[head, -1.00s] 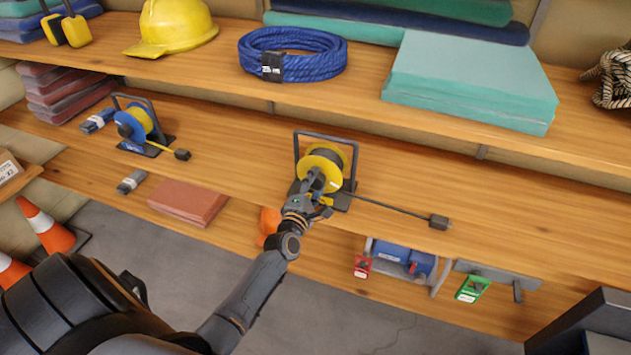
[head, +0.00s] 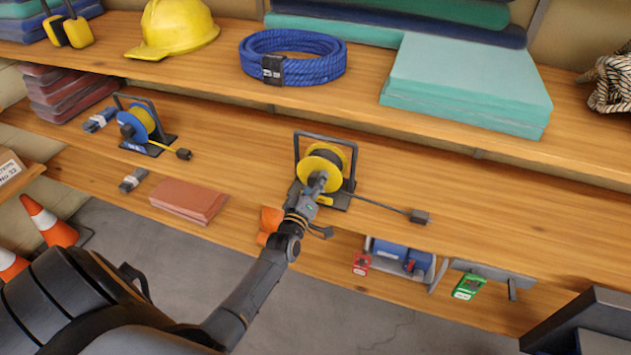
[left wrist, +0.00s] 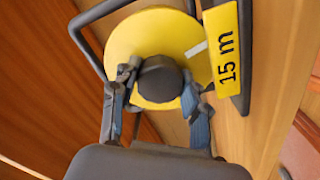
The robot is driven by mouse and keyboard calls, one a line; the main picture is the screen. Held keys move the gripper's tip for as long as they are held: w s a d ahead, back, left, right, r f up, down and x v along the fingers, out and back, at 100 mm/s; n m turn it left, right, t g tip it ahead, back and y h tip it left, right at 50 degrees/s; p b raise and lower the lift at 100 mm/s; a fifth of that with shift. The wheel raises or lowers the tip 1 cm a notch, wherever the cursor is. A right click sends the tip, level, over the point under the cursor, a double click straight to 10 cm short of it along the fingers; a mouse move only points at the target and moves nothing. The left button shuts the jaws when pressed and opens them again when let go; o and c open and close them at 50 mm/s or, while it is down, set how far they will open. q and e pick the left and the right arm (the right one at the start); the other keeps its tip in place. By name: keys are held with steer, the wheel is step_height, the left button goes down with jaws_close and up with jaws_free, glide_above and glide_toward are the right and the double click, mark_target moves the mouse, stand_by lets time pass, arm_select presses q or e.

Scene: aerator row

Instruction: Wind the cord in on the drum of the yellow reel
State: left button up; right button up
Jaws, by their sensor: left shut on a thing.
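The yellow reel (head: 323,157) stands on the middle shelf in a dark frame. In the left wrist view its yellow disc (left wrist: 140,42) fills the top, beside a yellow "15 m" label (left wrist: 225,58). My left gripper (head: 318,184) is at the reel's front; in the left wrist view its fingers (left wrist: 160,92) are shut on the dark round crank knob (left wrist: 160,78). The dark cord (head: 382,207) runs from the reel to the right along the shelf and ends in a dark plug (head: 419,217). My right gripper is not in view.
A blue reel with yellow cord (head: 138,124) stands left on the same shelf. Brick-red mats (head: 188,200) lie nearer the front edge. A coiled blue rope (head: 292,57) and teal mats (head: 465,85) are on the upper shelf. The shelf right of the plug is clear.

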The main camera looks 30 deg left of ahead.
arm_select(q)
steer(key=m, duration=0.4)
steer(key=shift+m+p, duration=0.3)
steer(key=shift+p, duration=0.1)
steer(key=shift+f+m, duration=0.1)
steer(key=shift+m, duration=1.8)
steer(key=o, duration=1.2)
steer(key=shift+c, duration=0.2)
steer(key=v, duration=1.2)
